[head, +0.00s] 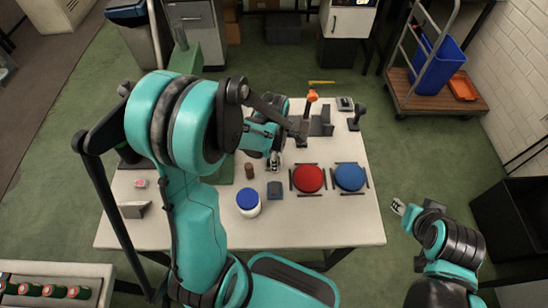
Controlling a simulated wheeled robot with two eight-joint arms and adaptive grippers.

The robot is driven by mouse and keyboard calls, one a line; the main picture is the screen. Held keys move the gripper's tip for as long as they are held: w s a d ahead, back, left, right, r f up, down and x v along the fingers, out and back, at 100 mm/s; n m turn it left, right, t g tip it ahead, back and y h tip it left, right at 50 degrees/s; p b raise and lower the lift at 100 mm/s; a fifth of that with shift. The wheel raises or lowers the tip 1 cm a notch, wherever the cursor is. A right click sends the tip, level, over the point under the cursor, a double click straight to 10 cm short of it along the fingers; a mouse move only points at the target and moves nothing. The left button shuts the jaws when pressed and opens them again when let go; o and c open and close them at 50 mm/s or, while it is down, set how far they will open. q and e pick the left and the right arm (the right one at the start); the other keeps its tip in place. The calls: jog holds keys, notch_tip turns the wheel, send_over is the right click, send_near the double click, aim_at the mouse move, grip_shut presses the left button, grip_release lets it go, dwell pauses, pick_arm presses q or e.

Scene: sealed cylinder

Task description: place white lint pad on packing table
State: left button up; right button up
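The pale packing table (330,220) stands in the middle of the head view. I cannot make out a white lint pad on it; it may be hidden behind my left arm or too small to tell. My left gripper (274,165) points down over the middle of the table, behind a small brown cylinder (249,171). Its fingertips are too small to show whether they are open or hold anything. My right gripper (399,206) is off the table, beyond its right edge, with no object visible at it.
A white jar with a blue lid (248,208), a dark blue block (274,190), a red disc (308,178) and a blue disc (350,177) sit on the table. An orange-topped stand (312,97) is at the back. The front right of the table is clear.

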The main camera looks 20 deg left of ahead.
pick_arm(q)
notch_tip(320, 180, up, 11)
jog(key=p, duration=0.5)
jog(key=s+d+r+m+t, duration=0.1)
jog(key=s+r+m+t, duration=0.2)
jog(key=m, duration=0.8)
jog(key=s+d+r+m+t, duration=0.2)
jog(key=s+r+m+t, duration=0.2)
jog(key=r+m, duration=0.3)
jog(key=s+m, duration=0.1)
jog(key=m, duration=0.4)
jog(key=shift+s+d, duration=0.25)
jog(key=shift+s, duration=0.15)
jog(key=shift+f+b, duration=0.35)
jog(key=shift+b, duration=0.05)
